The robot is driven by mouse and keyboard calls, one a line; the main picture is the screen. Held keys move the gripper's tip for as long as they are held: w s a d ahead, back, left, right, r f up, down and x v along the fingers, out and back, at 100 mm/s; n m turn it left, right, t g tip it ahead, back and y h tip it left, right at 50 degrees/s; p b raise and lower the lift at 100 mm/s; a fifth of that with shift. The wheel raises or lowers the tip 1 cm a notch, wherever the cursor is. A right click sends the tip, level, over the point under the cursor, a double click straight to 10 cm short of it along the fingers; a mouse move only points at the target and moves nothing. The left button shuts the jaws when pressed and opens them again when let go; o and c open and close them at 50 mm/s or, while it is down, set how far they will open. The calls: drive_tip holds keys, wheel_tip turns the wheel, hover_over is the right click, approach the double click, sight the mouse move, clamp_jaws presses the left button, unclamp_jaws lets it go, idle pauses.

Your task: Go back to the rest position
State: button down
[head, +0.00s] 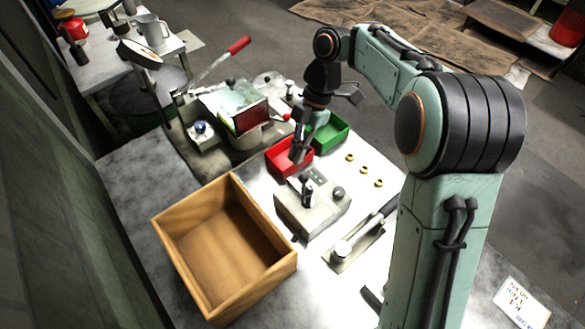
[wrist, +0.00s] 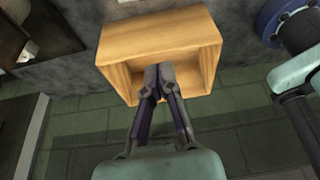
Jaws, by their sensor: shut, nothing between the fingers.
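My gripper (head: 298,156) hangs with its fingers in front of the red bin (head: 279,158) in the head view. In the wrist view its two fingers (wrist: 159,70) are together, with nothing between them. My arm arches over the right side of the worktable. The open wooden box (head: 187,262) stands at the table's front left and looks empty; it also shows beyond the fingertips in the wrist view (wrist: 150,38). The gripper's exact height over the bin cannot be told.
A green bin (head: 331,133) stands beside the red one. Several brass nuts (head: 364,170) lie to their right. A grey control box (head: 313,212) with a lever and a long-handled tool (head: 362,236) are nearer. A machine with a red-tipped lever (head: 238,46) stands behind left.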

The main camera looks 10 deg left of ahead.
drive_tip(key=shift+v, duration=0.75)
drive_tip(key=s+d+r+m+t, duration=0.4)
drive_tip(key=s+r+m, duration=0.1)
drive_tip(key=s+r, duration=0.5)
drive_tip(key=s+d+f+m+h, duration=0.1)
drive_tip(key=s+d+f+m, duration=0.2)
drive_tip(key=s+m, duration=0.3)
drive_tip(key=s+d+f+m+g+h, duration=0.1)
drive_tip(key=s+d+f+m, duration=0.3)
drive_tip(key=m, duration=1.1)
wheel_tip(320, 180, down, 3)
drive_tip(key=s, duration=0.2)
drive_tip(key=shift+s+r+m, duration=0.15)
drive_tip(key=shift+s+m, duration=0.15)
